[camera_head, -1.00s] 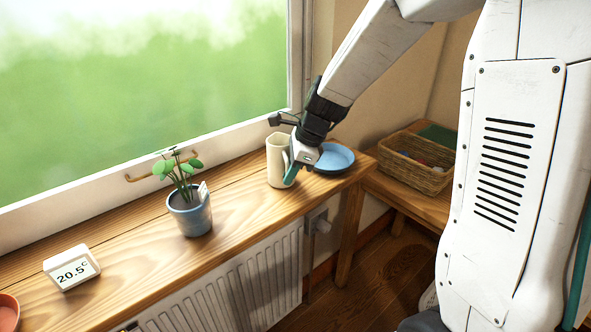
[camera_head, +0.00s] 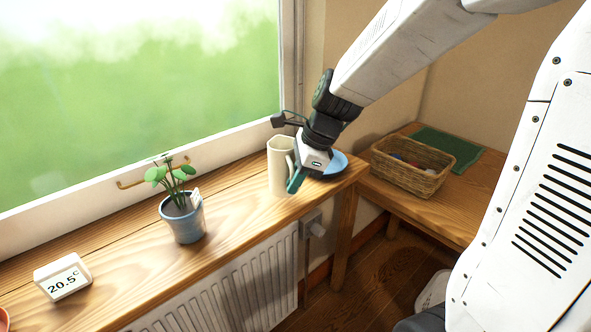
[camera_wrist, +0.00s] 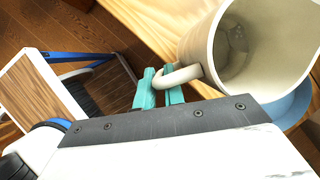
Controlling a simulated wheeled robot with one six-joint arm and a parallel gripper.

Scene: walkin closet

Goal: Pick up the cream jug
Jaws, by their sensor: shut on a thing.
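The cream jug (camera_head: 279,165) stands upright at the right part of the wooden windowsill in the head view. In the wrist view the jug (camera_wrist: 228,45) fills the upper right, its empty inside showing and its handle pointing left. My gripper (camera_head: 294,184) is at the right side of the jug. In the wrist view its teal fingers (camera_wrist: 160,88) are shut on the jug's handle. I cannot tell whether the jug's base touches the sill.
A blue plate (camera_head: 338,163) lies right behind my gripper. A wicker basket (camera_head: 412,175) and a green cloth (camera_head: 447,146) are on the lower bench at right.

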